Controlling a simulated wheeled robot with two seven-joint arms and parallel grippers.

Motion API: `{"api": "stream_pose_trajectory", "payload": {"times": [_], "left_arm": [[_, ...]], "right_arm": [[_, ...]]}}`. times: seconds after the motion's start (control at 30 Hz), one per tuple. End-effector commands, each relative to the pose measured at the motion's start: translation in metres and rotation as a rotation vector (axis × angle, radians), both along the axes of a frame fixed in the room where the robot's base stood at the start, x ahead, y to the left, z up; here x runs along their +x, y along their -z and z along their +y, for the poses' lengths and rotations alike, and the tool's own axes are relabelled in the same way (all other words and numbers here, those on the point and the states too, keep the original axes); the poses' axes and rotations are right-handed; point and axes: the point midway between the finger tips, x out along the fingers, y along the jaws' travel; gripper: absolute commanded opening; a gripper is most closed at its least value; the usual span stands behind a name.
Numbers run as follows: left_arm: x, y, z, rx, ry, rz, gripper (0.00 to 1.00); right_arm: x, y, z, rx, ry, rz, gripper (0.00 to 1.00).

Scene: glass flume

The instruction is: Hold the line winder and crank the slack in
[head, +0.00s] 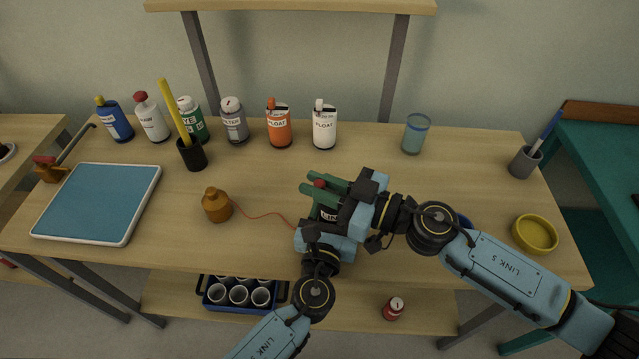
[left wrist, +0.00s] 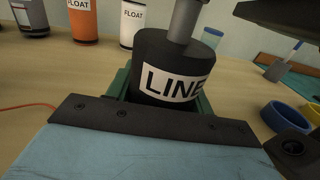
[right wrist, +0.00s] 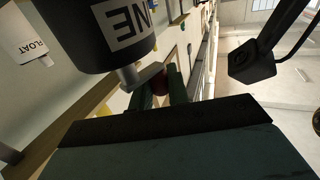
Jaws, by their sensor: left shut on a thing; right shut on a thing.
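The line winder (head: 329,216) is a black drum with a white LINE label. It fills the middle of the left wrist view (left wrist: 165,80), and a grey shaft rises from its top. My left gripper (head: 322,213) is shut on the drum, a green finger on each side. My right gripper (head: 326,184) is shut on the crank's red knob (head: 320,183), between its green fingers. The right wrist view shows the grey crank arm (right wrist: 150,74). A thin red line (head: 262,214) runs slightly curved from a brown-orange weight (head: 216,206) to the winder. My right gripper hides part of the winder.
Several bottles, including an orange FLOAT bottle (head: 279,126), stand along the back. A clear blue cup (head: 415,135) is behind my right arm. A yellow dish (head: 535,234) and a grey pen cup (head: 525,163) stand at right. A blue tray (head: 98,203) lies at left.

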Motion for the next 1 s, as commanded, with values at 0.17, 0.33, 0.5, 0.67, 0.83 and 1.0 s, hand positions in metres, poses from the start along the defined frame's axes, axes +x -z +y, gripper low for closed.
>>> {"api": "stream_pose_trajectory", "payload": {"times": [0.17,0.33,0.5,0.67,0.83,1.0], "left_arm": [[0.0,-0.001,0.0,0.0,0.0,-0.001,0.26],[0.0,-0.001,0.0,0.0,-0.001,-0.001,0.26],[0.0,-0.001,0.0,-0.001,-0.001,-0.001,0.26],[0.0,-0.001,0.0,-0.001,-0.001,-0.001,0.26],[0.0,-0.001,0.0,-0.001,-0.001,-0.001,0.26],[0.0,-0.001,0.0,-0.001,-0.001,-0.001,0.26]], "right_arm": [[0.0,0.0,0.0,0.0,-0.001,0.0,0.26],[0.0,0.0,0.0,0.0,-0.001,0.0,0.37],[0.0,0.0,0.0,0.0,-0.001,0.0,0.37],[-0.004,0.002,-0.011,-0.002,0.001,0.002,0.37],[-0.017,0.002,-0.042,-0.003,0.002,0.005,0.37],[-0.031,0.002,-0.076,-0.003,0.0,0.004,0.37]]}}
